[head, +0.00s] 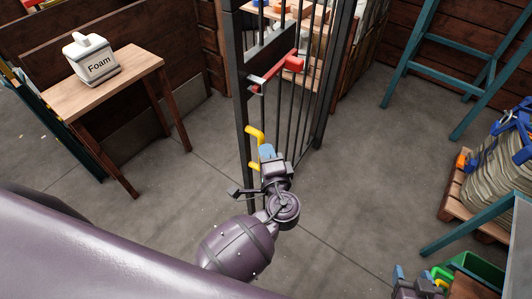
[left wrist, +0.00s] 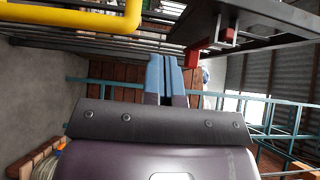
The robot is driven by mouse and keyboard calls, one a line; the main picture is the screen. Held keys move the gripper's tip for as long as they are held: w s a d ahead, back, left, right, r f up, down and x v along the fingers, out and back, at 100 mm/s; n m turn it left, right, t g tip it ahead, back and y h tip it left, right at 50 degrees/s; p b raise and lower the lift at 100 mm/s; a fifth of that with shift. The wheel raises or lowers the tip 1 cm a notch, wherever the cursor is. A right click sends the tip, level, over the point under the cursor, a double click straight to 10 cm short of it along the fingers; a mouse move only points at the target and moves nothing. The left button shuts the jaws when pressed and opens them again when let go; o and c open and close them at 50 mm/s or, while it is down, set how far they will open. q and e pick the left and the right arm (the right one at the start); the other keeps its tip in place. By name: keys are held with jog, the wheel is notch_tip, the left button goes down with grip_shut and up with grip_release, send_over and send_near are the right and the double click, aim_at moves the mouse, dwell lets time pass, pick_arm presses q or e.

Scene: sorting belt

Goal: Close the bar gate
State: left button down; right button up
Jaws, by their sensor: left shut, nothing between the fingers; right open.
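The bar gate (head: 244,90) is a tall dark metal frame with upright bars, standing in the middle of the head view. A red latch handle (head: 290,63) sits on its dark plate; red parts also show in the left wrist view (left wrist: 196,58). A yellow pull handle (head: 254,133) is on the near upright. It crosses the top left of the left wrist view (left wrist: 75,16). My left gripper (head: 266,152) has its blue fingers together and empty, right beside the yellow handle; I cannot tell whether they touch. My right gripper (head: 412,276) is open at the bottom right, partly cut off.
A wooden table (head: 105,84) with a white Foam container (head: 90,60) stands at the left. A teal trestle (head: 440,50) is at the upper right. A pallet (head: 460,205) with a strapped sack (head: 485,175) is at the right. The floor (head: 365,160) right of the gate is clear.

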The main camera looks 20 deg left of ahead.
aim_at(246, 119)
pick_arm(q)
jog(key=p+x, duration=0.1)
jog(key=x, duration=0.5)
jog(key=shift+w+r, duration=0.1)
jog(key=shift+w, duration=0.05)
jog(key=a, duration=0.1)
jog(key=w+a+p, duration=0.1)
jog(key=a, duration=0.1)
jog(key=shift+a, duration=0.1)
jog(key=shift+w+a, duration=0.15)
jog(key=shift+a, duration=0.4)
